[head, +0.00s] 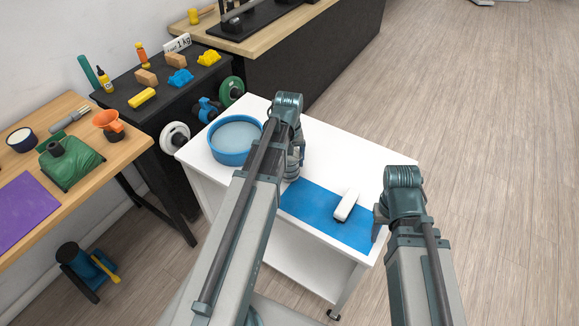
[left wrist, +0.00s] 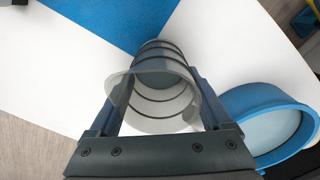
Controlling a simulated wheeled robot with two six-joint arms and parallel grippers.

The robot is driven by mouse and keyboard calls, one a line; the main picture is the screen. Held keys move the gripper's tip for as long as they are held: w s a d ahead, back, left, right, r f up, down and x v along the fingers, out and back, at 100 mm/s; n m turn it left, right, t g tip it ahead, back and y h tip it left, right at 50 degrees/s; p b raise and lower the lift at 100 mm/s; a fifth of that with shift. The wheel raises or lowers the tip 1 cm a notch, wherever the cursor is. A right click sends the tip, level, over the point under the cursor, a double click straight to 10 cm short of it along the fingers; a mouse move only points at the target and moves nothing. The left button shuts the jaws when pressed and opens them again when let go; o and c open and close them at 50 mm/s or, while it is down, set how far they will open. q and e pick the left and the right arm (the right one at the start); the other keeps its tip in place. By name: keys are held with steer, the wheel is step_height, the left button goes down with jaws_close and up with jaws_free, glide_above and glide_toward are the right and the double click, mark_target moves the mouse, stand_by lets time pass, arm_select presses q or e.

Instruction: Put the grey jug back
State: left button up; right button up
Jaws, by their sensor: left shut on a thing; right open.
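The grey jug (left wrist: 158,72), a round vessel with dark rings, sits between the fingers of my left gripper (left wrist: 160,100) in the left wrist view. My left gripper is shut on it. In the head view my left gripper (head: 293,166) is over the white cart top, between the blue round tray and the blue mat, and my arm hides most of the jug. I cannot tell whether the jug's base touches the cart top. My right gripper (head: 379,218) is open and empty at the cart's right edge, beside the mat.
The blue round tray (head: 216,157) with a grey floor stands on the white cart (head: 330,158). A white object (head: 346,205) lies on the blue mat (head: 308,201). A black shelf with blocks and a wooden table with a green bag (head: 72,164) stand at left.

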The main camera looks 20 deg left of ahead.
arm_select(q)
steer(key=shift+f, duration=0.4)
arm_select(e)
steer(key=shift+f, duration=0.35)
arm_select(q)
steer(key=shift+f, duration=0.1)
arm_select(e)
steer(key=shift+f, duration=0.15)
arm_select(q)
steer(key=o, duration=1.4)
step_height(320, 180, up, 12)
steer(key=p, duration=1.2)
steer(key=shift+r, duration=0.2)
steer(key=s+d+m, duration=0.3)
steer(key=s+d, duration=0.1)
steer(key=d, duration=0.3)
steer(key=s+d+m, duration=0.3)
steer(key=s+d, duration=0.2)
steer(key=d, duration=0.2)
steer(key=s+d+m+y, duration=0.1)
steer(key=s+d+m, duration=0.3)
steer(key=d, duration=0.3)
steer(key=shift+s+d, duration=0.1)
steer(key=shift+s, duration=0.05)
arm_select(e)
step_height(320, 180, up, 12)
